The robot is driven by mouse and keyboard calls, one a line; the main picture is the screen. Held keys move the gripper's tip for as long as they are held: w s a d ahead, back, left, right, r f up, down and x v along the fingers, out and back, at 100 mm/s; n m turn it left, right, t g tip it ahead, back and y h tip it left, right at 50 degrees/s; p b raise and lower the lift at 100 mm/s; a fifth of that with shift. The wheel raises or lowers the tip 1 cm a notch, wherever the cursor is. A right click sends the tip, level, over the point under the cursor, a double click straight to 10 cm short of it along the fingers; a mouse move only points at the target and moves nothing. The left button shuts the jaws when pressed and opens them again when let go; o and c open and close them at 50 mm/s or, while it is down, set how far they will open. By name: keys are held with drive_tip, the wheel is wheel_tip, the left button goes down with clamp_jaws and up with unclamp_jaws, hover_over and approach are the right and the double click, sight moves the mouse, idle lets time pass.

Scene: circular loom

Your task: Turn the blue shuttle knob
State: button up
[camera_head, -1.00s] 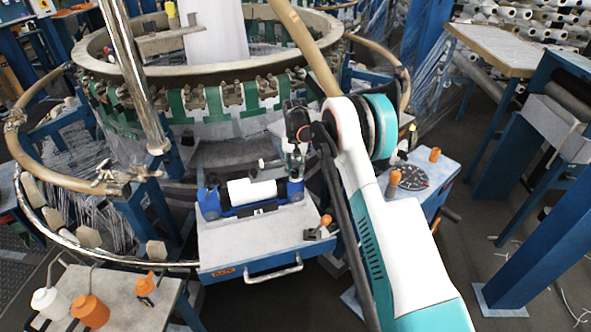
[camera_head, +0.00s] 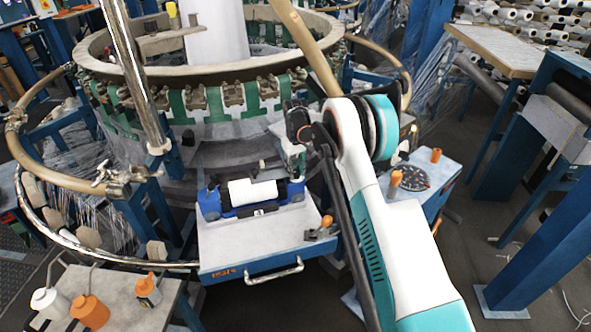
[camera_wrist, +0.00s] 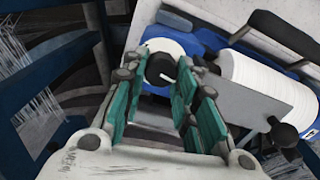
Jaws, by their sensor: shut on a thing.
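The blue shuttle (camera_head: 228,209) with a white spool (camera_head: 252,192) lies on the grey tray-like table of the loom. My gripper (camera_head: 294,165) is at the shuttle's right end in the head view. In the wrist view, my gripper's green-padded fingers (camera_wrist: 162,82) stand either side of a dark round knob (camera_wrist: 160,68) with a pale disc behind it, at the end of the blue shuttle body (camera_wrist: 207,38). The fingers are shut on this knob. In the head view the knob is hidden by my gripper. The knob's turn angle is hard to tell.
The loom ring (camera_head: 210,67) with its green straps stands behind the shuttle. A small orange-topped lever (camera_head: 325,224) sits on the table's right edge. A side box with a black dial (camera_head: 411,177) is right of my arm. A chrome post (camera_head: 133,75) rises on the left.

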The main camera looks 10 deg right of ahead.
sight(296, 171)
idle(0.4)
drive_tip(key=o, duration=1.1)
drive_tip(key=shift+r, duration=0.1)
drive_tip(key=shift+r, duration=3.9)
